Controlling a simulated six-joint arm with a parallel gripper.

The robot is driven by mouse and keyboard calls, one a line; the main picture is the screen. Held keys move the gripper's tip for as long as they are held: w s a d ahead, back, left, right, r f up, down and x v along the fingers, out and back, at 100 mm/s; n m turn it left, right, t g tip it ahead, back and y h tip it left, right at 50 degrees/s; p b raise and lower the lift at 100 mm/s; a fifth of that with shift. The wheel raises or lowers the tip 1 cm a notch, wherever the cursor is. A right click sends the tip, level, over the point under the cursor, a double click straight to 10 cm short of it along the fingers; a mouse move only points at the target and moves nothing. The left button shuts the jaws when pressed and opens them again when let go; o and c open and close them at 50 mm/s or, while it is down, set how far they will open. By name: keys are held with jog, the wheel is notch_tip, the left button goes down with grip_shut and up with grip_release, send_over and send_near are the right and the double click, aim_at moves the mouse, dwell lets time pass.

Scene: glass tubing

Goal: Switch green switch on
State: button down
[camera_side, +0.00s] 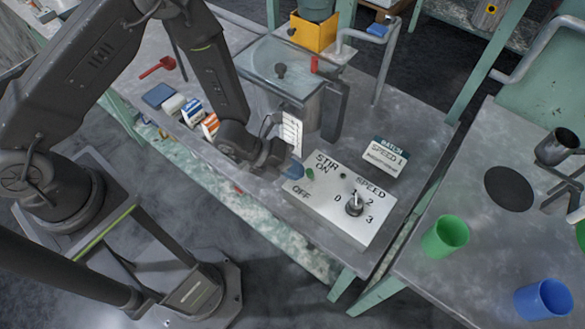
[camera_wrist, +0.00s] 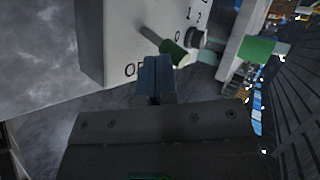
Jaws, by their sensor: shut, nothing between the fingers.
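The green switch (camera_side: 309,174) is a short lever with a green tip on a white control panel (camera_side: 312,208), between the STIR ON and OFF labels. In the wrist view the green tip (camera_wrist: 174,53) shows on a thin metal stem. Which way it is set is hard to tell. My gripper (camera_side: 293,171) is at the panel's left edge, close to the switch on its left side. Its blue fingers (camera_wrist: 155,72) are closed together and empty, next to the OFF label and just short of the green tip. I cannot tell whether they touch it.
A speed knob (camera_side: 354,205) stands on the panel's right side. A BATCH SPEED 1 sign (camera_side: 384,156) stands behind it. A clear tank (camera_side: 285,75) is behind my gripper. Green (camera_side: 445,237) and blue (camera_side: 543,299) cups stand on the right table.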

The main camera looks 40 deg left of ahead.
jog(key=shift+w+r, duration=0.25)
jog(key=shift+w, duration=0.2)
dwell(0.3)
jog(key=shift+w+r, duration=0.3)
jog(key=shift+w, duration=0.65)
jog(key=shift+r, duration=0.1)
jog(key=shift+r, duration=0.65)
